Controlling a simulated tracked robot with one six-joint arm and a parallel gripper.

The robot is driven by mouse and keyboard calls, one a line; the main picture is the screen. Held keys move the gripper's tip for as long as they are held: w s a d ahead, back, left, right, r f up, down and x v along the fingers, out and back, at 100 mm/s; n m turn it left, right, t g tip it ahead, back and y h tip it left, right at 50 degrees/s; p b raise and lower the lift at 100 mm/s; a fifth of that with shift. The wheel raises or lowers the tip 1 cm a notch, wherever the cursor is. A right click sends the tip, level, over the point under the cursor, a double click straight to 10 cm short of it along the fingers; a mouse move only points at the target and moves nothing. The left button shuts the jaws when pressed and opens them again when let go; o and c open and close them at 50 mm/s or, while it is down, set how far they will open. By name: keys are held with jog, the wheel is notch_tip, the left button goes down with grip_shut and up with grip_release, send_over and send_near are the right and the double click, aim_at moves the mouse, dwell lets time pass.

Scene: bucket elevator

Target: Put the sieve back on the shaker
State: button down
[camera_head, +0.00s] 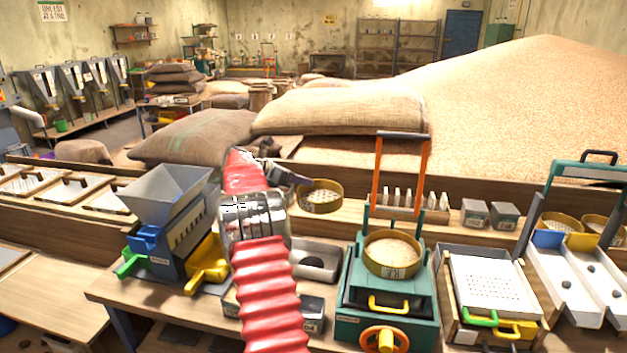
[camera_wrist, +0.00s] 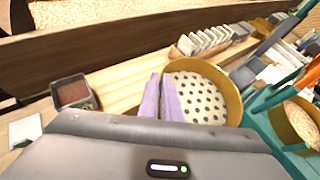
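The brass-rimmed sieve (camera_head: 320,196) with a coarse holed bottom is at the wooden ledge behind the bench. It also shows in the wrist view (camera_wrist: 205,98). My gripper (camera_head: 300,181) reaches its left rim. In the wrist view the lilac fingers (camera_wrist: 161,98) are close together, one outside the rim and one inside; they look shut on it. I cannot tell whether the sieve touches the ledge. The teal shaker (camera_head: 388,312) stands right of my arm, with a grain-filled round sieve (camera_head: 392,252) on top, between upright posts.
Two grey boxes (camera_head: 488,214) sit right on the ledge. A grey hopper mill (camera_head: 170,215) stands left. A flat screen machine (camera_head: 489,285) stands right of the shaker.

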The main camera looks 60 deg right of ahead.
jog(key=w+a+f+n+t, duration=0.3)
jog(key=w+a, duration=0.3)
jog(key=a, duration=0.4)
jog(key=w+a+f+n+t, duration=0.2)
jog(key=w+a+n+t, duration=0.3)
jog(key=a, duration=0.5)
jog(key=w+a+f+n+t, duration=0.2)
jog(key=w+a+f, duration=0.1)
jog(key=w+a, duration=0.55)
jog(key=s+a+n+t+y, duration=0.1)
jog(key=a+n+t+y, duration=0.1)
jog(key=a, duration=1.2)
jog(key=s+a+f+n+t+y, duration=0.1)
jog(key=a+n, duration=0.3)
jog(key=a, duration=1)
jog(key=s+a+f+n+t+y, duration=0.1)
jog(key=s+a+n+t+y, duration=0.2)
jog(key=a, duration=1.1)
jog(key=shift+s+a+n+t+y, duration=0.15)
jog(key=shift+a+n+t+y, duration=0.2)
jog(key=shift+y, duration=0.25)
jog(key=shift+d+f, duration=0.1)
